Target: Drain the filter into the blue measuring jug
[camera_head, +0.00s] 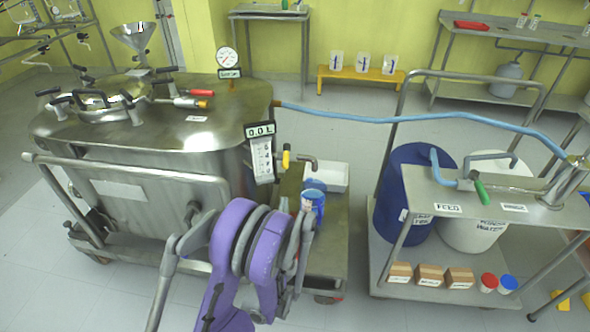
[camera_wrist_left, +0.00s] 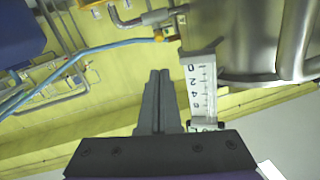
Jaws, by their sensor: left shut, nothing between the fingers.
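The filter (camera_head: 190,135) is a large steel vessel on a wheeled frame at the left of the head view. A display reading 0.0 L and a scale strip (camera_head: 262,160) hang at its right side; the strip also shows in the left wrist view (camera_wrist_left: 202,88). A yellow handle (camera_head: 286,156) and a short outlet pipe (camera_head: 307,161) are beside it. The blue measuring jug (camera_head: 314,196) stands below the outlet, partly hidden by my left gripper (camera_head: 304,218). In the left wrist view my left gripper (camera_wrist_left: 160,76) is shut and empty. My right gripper is out of view.
A white box (camera_head: 333,176) is behind the jug. A blue hose (camera_head: 390,120) runs from the filter to a steel cart (camera_head: 520,205) at right, which has a green-handled valve (camera_head: 481,191). A blue drum (camera_head: 400,190) stands there. Floor between filter and cart is clear.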

